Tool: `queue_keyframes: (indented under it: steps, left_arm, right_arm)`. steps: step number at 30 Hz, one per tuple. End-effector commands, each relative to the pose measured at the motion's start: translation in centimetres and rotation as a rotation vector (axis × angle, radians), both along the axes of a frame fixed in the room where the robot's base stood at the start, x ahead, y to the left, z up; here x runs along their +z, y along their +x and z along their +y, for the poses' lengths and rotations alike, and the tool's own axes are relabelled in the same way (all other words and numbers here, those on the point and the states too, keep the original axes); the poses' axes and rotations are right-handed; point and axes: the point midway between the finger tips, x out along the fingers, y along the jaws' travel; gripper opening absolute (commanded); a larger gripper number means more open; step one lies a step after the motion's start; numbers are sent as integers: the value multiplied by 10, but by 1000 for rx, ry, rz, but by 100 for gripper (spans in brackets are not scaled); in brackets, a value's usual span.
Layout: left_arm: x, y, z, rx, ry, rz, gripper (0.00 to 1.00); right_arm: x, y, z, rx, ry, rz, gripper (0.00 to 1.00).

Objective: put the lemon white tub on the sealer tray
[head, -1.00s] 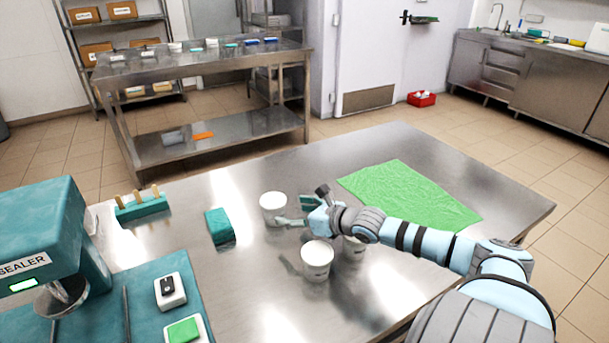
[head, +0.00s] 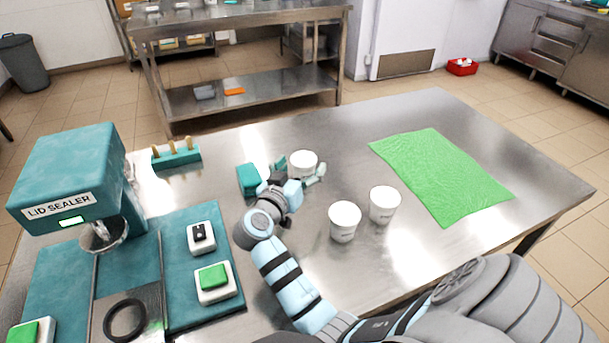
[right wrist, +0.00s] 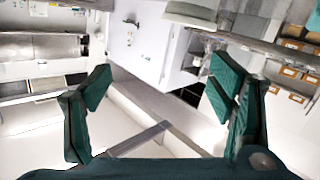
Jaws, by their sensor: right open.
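Three white tubs stand upright on the steel table; their print is too small to read, so I cannot tell which is lemon. One tub (head: 303,162) is farthest back. The other two, the near tub (head: 344,222) and the right tub (head: 384,205), stand closer to me. My right gripper (head: 300,171) is open at the back tub's near side, a finger to either side; contact is unclear. Its spread fingers also show in the right wrist view (right wrist: 165,100). The teal lid sealer (head: 70,185) stands at left, with a dark ring on its metal tray (head: 148,295).
A teal holder with wooden sticks (head: 176,156) is behind. Switch boxes (head: 201,238) sit on the sealer base. A green cloth (head: 440,175) covers the right side. Table between near tubs and sealer is partly clear.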

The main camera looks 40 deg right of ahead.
Motion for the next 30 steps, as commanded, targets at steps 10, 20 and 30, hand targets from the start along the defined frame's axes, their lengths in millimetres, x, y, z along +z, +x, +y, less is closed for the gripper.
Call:
queue_keyframes:
  steps: [10,20,30]
  left_arm:
    - [-12,0,0,0,0,0,40]
    - [-23,0,-1,0,-1,0,40]
    - [-31,0,-1,0,-1,0,40]
  right_arm:
    - [-48,29,12,-36,317,-49,76]
    - [-69,55,-37,-35,315,-47,76]
    - [-82,71,-69,-32,318,-49,76]
